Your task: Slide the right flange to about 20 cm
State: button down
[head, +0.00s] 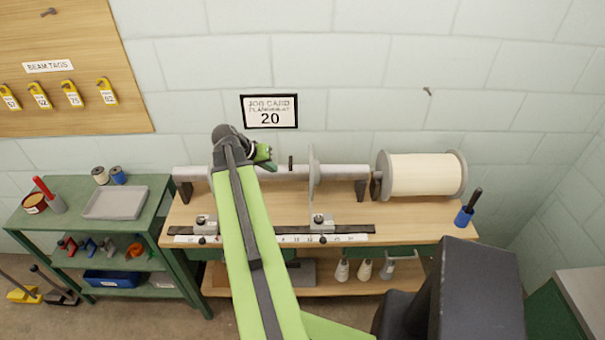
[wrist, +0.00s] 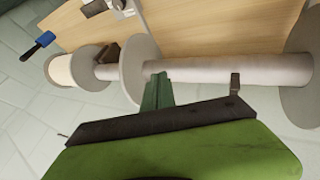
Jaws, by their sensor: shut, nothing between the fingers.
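The right flange (head: 313,178) is a grey upright disc on the pale horizontal shaft (head: 342,171). In the wrist view the right flange (wrist: 138,68) stands just left of my gripper's green fingers (wrist: 157,92). In the head view my gripper (head: 264,155) is left of that flange, at the shaft's height, shut and empty. I cannot tell whether it touches the flange or shaft. The left flange (wrist: 302,70) is at the wrist view's right edge; my arm mostly hides it in the head view. The job card (head: 269,112) reads 20.
A scale (head: 345,238) runs along the bench front, with a pointer block (head: 321,223) below the right flange and another (head: 205,225) at left. A dark peg (head: 290,163) stands by the shaft. A cream spool (head: 425,174) is at right. My arm covers the scale's middle.

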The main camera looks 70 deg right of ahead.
jog(key=s+d+f+b, duration=0.7)
jog(key=s+d+b, duration=0.1)
jog(key=shift+s+f, duration=0.35)
dwell(0.4)
